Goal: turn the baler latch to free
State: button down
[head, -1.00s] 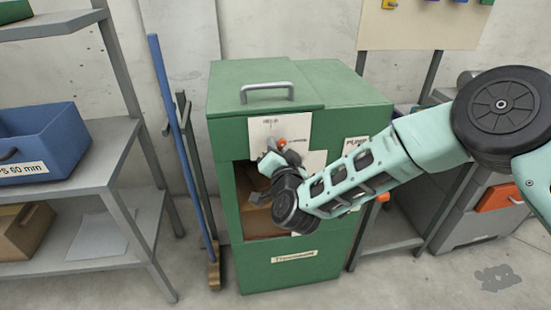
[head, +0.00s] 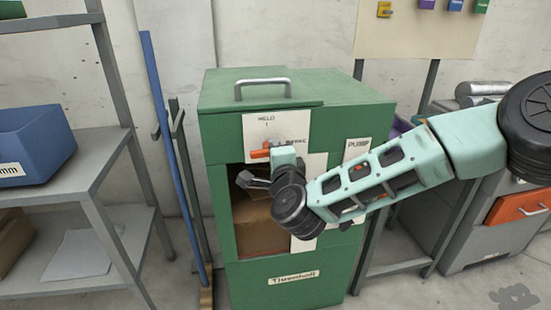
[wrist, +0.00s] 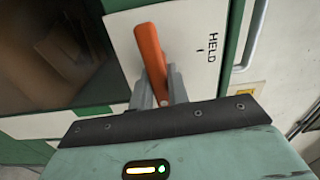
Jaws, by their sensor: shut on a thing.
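The latch is an orange lever (head: 260,154) on a white plate (head: 254,126) at the upper front of the green baler (head: 270,259). In the head view its visible end points left. The plate reads HELD at the top, with a mark below it; a second label to the right is partly covered. In the wrist view the lever (wrist: 149,50) points up the picture, with HELD to its right. My gripper (wrist: 160,84) is shut on the lever, its fingers on either side near the lower end. In the head view my gripper (head: 275,158) partly hides the lever.
Below the plate is an opening with brown cardboard (head: 262,232) inside. A grey bar handle (head: 262,84) is on the baler's top. A blue pole (head: 176,160) and a shelf with a blue bin (head: 35,145) stand left. A grey cabinet with an orange drawer (head: 517,207) is right.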

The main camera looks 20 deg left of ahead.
jog(key=shift+s+f+m, duration=0.1)
jog(key=shift+f+m, duration=0.05)
jog(key=shift+m, duration=0.25)
jog(key=c, duration=1.4)
grip_release()
jog(key=shift+o, duration=0.2)
jog(key=v, duration=1.7)
jog(key=shift+b, duration=0.45)
jog(key=shift+s+d, duration=0.1)
jog(key=shift+d, duration=0.05)
